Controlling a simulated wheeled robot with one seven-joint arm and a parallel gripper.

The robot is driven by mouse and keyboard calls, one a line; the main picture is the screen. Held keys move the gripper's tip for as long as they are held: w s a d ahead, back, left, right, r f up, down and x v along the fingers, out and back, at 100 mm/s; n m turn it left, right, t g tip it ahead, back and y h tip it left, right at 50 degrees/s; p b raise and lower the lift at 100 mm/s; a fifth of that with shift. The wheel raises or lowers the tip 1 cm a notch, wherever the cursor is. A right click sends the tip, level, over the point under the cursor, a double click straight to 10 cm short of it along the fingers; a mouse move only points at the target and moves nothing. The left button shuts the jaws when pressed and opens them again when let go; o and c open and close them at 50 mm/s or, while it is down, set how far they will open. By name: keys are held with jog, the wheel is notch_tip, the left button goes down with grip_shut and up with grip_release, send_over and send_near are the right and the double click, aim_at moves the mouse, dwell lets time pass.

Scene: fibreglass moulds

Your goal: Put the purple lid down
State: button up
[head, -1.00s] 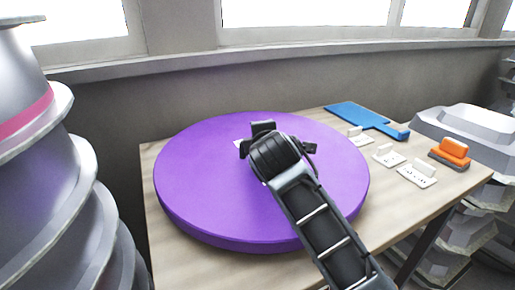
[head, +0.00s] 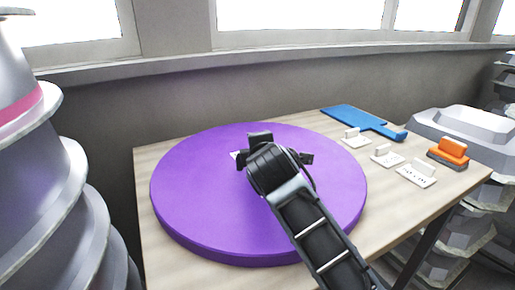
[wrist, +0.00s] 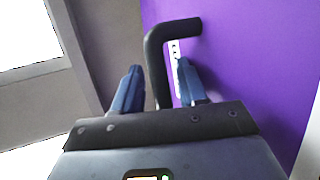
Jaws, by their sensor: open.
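The purple lid (head: 200,205) is a large, thick round disc lying flat at table-top level. It covers the left and middle of the wooden table, and I see no clear gap under it. My gripper (head: 273,158) is over the lid's middle, pointing down. In the wrist view the blue fingers of my gripper (wrist: 157,82) stand apart on either side of the lid's bent black handle (wrist: 155,65), with a gap visible to each side. The lid's purple face (wrist: 250,70) fills the right of that view. My arm hides part of the lid's front right.
The wooden table (head: 400,225) is bare at its front right. On its right lie a blue paddle (head: 355,117), several white cards with upright tabs (head: 417,173) and an orange block (head: 450,150). Grey stacked moulds (head: 60,200) stand close on the left; more stand at right.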

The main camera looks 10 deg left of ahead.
jog(key=shift+s+f, duration=0.1)
jog(key=shift+f, duration=0.05)
jog(key=b+v, duration=0.1)
jog(key=v, duration=1.1)
jog(key=shift+r, duration=0.2)
